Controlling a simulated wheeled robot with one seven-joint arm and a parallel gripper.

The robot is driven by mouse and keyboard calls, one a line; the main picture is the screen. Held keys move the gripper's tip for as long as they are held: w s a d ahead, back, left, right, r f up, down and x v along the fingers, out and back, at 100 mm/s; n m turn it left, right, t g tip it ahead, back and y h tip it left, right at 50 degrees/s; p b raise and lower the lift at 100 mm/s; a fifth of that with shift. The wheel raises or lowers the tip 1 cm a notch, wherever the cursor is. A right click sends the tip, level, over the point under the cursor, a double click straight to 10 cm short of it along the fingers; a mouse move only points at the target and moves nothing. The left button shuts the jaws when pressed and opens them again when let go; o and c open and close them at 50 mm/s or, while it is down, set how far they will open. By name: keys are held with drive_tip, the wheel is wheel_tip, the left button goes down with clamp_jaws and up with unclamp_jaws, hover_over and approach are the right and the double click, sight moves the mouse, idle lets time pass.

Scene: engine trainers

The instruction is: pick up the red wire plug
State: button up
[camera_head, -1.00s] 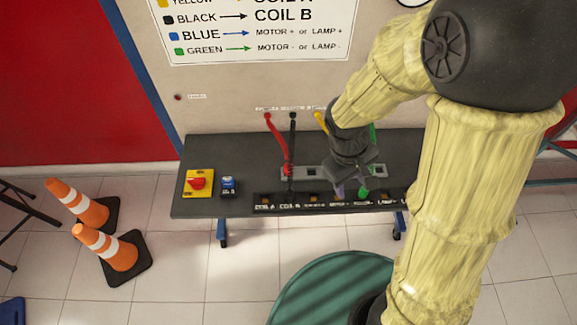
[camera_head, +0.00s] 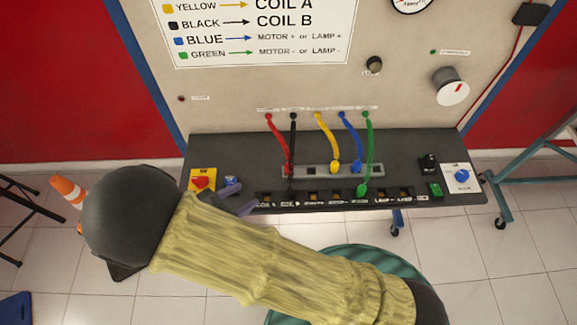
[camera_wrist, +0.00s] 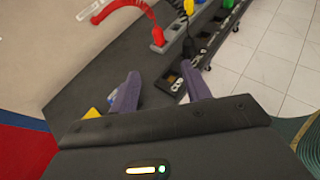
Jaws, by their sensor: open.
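The red wire plug (camera_head: 288,169) is at the lower end of a red wire, at the left end of a grey holder strip (camera_head: 345,170) on the dark table. It also shows in the wrist view (camera_wrist: 158,37), beyond my fingertips. My gripper (camera_head: 239,197) is open and empty, left of the red plug near the table's front edge. In the wrist view its two purple fingers (camera_wrist: 160,73) are spread, with table surface between them. The black plug (camera_wrist: 190,47) stands close beside the red one.
Yellow (camera_head: 333,166), blue (camera_head: 356,166) and green (camera_head: 362,190) plugs hang to the right. A row of labelled sockets (camera_head: 330,197) runs along the front edge. A yellow box with a red switch (camera_head: 202,178) and a small blue device (camera_head: 231,180) sit near my gripper.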

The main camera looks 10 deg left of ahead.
drive_tip(key=shift+a, duration=0.1)
drive_tip(key=p, duration=0.4)
approach(286, 170)
drive_tip(key=x, duration=0.3)
drive_tip(key=shift+w, duration=0.15)
drive_tip(key=shift+w+d+f, duration=0.3)
drive_tip(key=shift+w+d, duration=0.05)
drive_tip(key=shift+w, duration=0.05)
